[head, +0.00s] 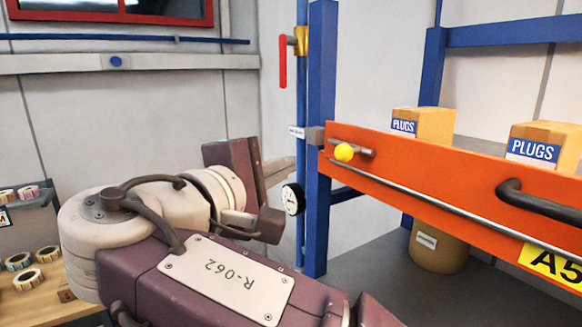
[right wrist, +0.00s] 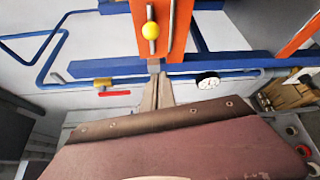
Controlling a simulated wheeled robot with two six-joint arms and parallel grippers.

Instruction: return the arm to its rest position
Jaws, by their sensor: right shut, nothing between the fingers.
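My right arm fills the lower left and middle of the head view, with the plate R-062 on a link. My right gripper (head: 280,168) points away toward the blue post (head: 322,130), and its narrow fingers are together with nothing seen in them. In the right wrist view the right gripper (right wrist: 157,80) is shut, its tips pointing at the end of the orange beam (right wrist: 162,35). Whether the tips touch anything there I cannot tell. My left gripper is in neither view.
The orange beam (head: 450,190) carries a yellow knob (head: 344,152) and a dark handle (head: 540,203). PLUGS boxes (head: 545,145) stand behind it. A gauge (head: 293,199) and red lever (head: 283,62) are by the post. Label rolls (head: 28,279) lie on a wooden surface at left.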

